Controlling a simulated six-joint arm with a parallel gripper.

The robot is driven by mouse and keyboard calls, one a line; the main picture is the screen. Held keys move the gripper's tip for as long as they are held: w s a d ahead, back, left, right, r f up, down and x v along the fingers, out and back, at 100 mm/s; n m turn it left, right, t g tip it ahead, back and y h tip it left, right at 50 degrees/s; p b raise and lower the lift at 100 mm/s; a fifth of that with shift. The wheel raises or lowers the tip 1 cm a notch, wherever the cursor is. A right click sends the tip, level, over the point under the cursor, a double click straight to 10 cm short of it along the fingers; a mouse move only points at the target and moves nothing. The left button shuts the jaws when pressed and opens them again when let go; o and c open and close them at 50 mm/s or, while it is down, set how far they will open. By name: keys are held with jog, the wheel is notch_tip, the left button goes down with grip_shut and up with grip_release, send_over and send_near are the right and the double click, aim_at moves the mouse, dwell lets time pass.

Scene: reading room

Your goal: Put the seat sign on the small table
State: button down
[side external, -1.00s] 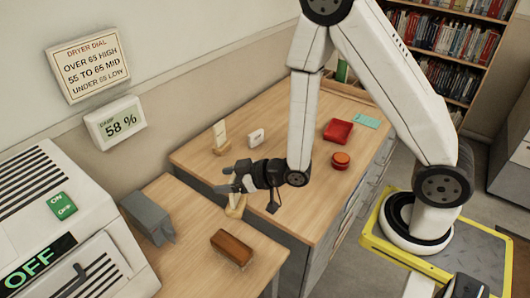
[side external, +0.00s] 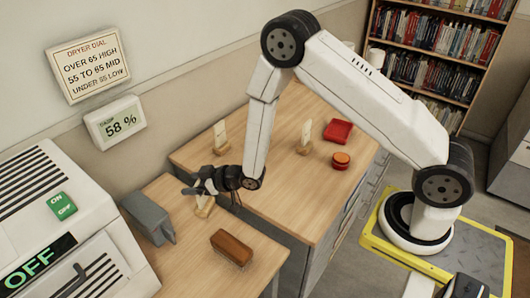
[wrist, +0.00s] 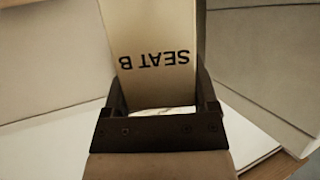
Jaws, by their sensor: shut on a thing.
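The seat sign, a cream upright plate on a wooden foot (side external: 204,209), is held in my gripper (side external: 192,186). In the wrist view the sign plate (wrist: 155,35) reads "SEAT B" upside down, and sits between the two dark fingers of my gripper (wrist: 160,100). The gripper is shut on it. In the side view the gripper and sign are over the back right part of the small wooden table (side external: 190,268). I cannot tell whether the foot touches the tabletop.
A grey box-like device (side external: 148,217) and a brown brush (side external: 232,246) stand on the small table, left and front of the sign. The larger desk (side external: 275,175) holds two similar signs (side external: 221,135) (side external: 306,132), a red tray (side external: 338,130) and a red round object (side external: 341,160).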

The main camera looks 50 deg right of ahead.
jog(key=shift+w+a+f, duration=0.15)
jog(key=shift+w+f, duration=0.45)
jog(key=shift+f, duration=0.1)
jog(key=shift+w+a+f, duration=0.1)
jog(key=shift+w+f, duration=0.5)
jog(key=shift+f, duration=0.05)
jog(key=shift+w+f, duration=0.2)
jog(key=shift+f, duration=1.65)
jog(key=shift+f, duration=0.1)
grip_release()
jog(key=v, duration=1.2)
